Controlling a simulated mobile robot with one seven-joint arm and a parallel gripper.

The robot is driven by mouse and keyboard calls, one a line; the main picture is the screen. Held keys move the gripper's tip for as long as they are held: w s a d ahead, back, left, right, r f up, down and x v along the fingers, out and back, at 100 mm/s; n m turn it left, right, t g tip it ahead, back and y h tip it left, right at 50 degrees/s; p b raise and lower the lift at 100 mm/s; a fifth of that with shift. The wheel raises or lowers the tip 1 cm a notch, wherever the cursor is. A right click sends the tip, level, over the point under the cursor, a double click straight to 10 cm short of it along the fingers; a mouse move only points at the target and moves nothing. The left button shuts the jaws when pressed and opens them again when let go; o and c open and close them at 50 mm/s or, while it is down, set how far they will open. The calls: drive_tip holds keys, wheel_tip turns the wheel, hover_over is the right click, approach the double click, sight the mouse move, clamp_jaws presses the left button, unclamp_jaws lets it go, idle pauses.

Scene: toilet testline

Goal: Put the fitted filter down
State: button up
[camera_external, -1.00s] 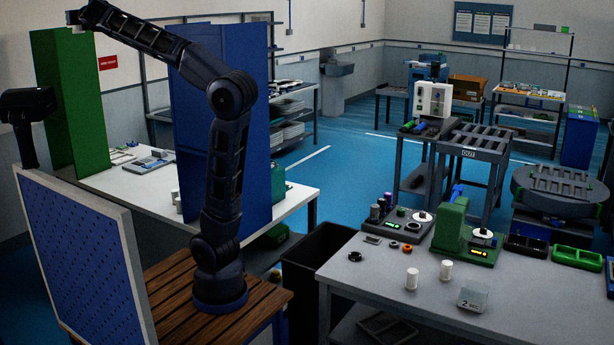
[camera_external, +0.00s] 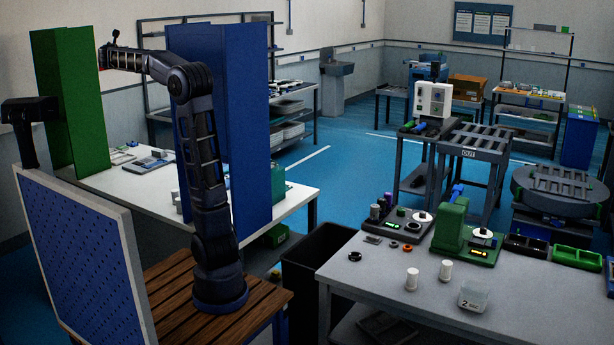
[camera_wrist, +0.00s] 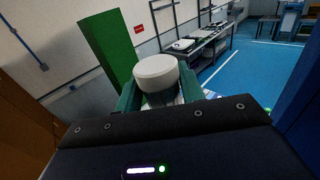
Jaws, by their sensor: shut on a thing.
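In the wrist view, my gripper (camera_wrist: 159,90) has green fingers closed on either side of a white, round-topped filter (camera_wrist: 155,67) with a dark lower part. The filter stands up between the fingers, and its lower end is hidden by the gripper body. I cannot tell from this view what lies directly under it. In the external view my arm reaches back left, its end near the green panel (camera_external: 72,100); the fingers and the filter cannot be made out there.
A blue panel (camera_external: 240,130) stands beside my arm on the white table (camera_external: 130,185). Two white cylinders (camera_external: 412,279) (camera_external: 446,270) and a clear bin (camera_external: 473,297) stand on the grey front table (camera_external: 380,290). A black bin (camera_external: 310,262) sits between the tables.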

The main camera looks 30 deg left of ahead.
drive_tip(key=w+a+f+m+t+h, duration=0.1)
drive_tip(key=w+a+f, duration=0.65)
drive_tip(key=f, duration=0.65)
drive_tip(key=w+a+f+m+t+h, duration=0.15)
drive_tip(key=w+a+f, duration=0.55)
drive_tip(key=f, duration=0.8)
drive_tip(key=w+a+f+m+t+h, duration=0.15)
drive_tip(key=w+a+f, duration=0.55)
drive_tip(key=f, duration=0.7)
drive_tip(key=shift+n+g+y, duration=0.4)
drive_tip(key=shift+n+g, duration=0.2)
drive_tip(key=shift+n, duration=0.1)
drive_tip(key=w+a+f, duration=0.1)
drive_tip(key=f, duration=1.1)
drive_tip(key=w+f, duration=0.1)
drive_tip(key=f, duration=1.1)
drive_tip(key=w+a+f, duration=0.1)
drive_tip(key=f, duration=1)
drive_tip(key=shift+a+f, duration=0.35)
drive_tip(key=shift+f, duration=0.05)
drive_tip(key=shift+f, duration=0.1)
drive_tip(key=o, duration=1)
